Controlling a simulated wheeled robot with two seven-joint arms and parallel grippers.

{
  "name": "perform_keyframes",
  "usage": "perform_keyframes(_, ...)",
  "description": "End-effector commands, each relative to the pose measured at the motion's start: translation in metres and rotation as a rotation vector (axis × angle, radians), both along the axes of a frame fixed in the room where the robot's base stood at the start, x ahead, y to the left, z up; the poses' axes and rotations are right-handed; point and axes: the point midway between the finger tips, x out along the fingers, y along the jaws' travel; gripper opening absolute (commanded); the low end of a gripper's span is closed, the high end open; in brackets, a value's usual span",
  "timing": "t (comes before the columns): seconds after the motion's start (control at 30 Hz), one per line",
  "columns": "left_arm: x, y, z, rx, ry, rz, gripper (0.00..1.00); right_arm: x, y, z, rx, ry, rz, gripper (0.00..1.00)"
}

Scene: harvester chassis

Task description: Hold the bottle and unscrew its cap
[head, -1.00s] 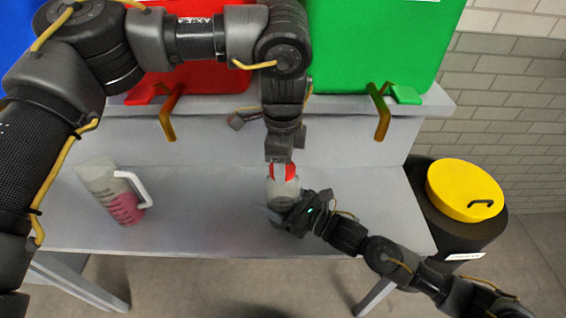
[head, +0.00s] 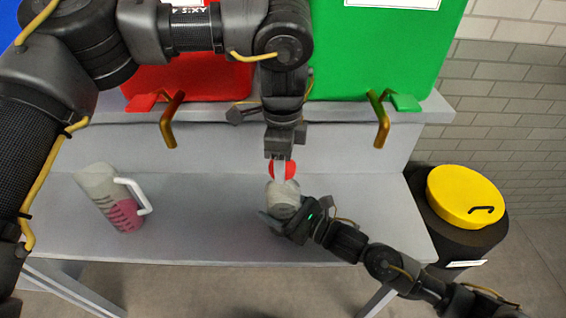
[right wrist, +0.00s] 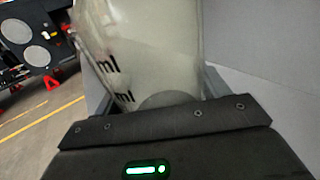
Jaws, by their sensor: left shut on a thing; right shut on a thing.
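The pale, whitish bottle (head: 283,198) is above the grey bench, and its translucent body with black "ml" marks fills the right wrist view (right wrist: 145,50). My right gripper (head: 281,213) is shut around the bottle from below right. The red cap (head: 290,169) sits just above the bottle's top, between the fingers of my left gripper (head: 279,173), which points straight down. The left gripper is shut on the cap. A narrow gap seems to show between cap and bottle, but the finger partly hides it.
A clear jug (head: 112,200) with pink liquid and a white handle stands on the bench (head: 200,235) at left. Red (head: 190,75) and green (head: 375,50) bins stand on the ledge behind. A black bin with a yellow lid (head: 465,197) stands at right.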

Motion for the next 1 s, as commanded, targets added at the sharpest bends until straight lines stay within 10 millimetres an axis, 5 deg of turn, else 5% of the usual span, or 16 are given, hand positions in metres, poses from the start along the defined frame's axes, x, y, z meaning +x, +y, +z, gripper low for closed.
perform_keyframes(0.2, 0.000, 0.000, 0.027, 0.001, -0.003, 0.000, 0.23, 0.000, 0.000, -0.001, -0.001, 0.001, 0.000, 0.10)
perform_keyframes(0.43, 0.000, 0.000, 0.030, 0.000, 0.000, 0.000, 0.23, 0.000, 0.000, 0.000, -0.001, 0.001, 0.000, 0.10)
perform_keyframes(0.47, 0.000, 0.000, 0.030, 0.000, 0.000, 0.000, 0.23, 0.000, 0.000, 0.000, -0.001, 0.001, 0.000, 0.75)
perform_keyframes(0.5, 0.000, 0.000, 0.030, 0.000, 0.000, 0.000, 0.23, 0.000, 0.000, 0.000, -0.001, 0.001, 0.000, 0.81)
perform_keyframes(0.67, 0.000, 0.000, 0.030, 0.000, 0.000, 0.000, 0.23, 0.000, 0.000, 0.000, -0.001, 0.001, 0.000, 0.99)
perform_keyframes(1.0, 0.000, 0.000, 0.028, 0.000, 0.000, 0.000, 0.23, -0.003, -0.005, -0.001, -0.001, 0.000, 0.000, 0.99)
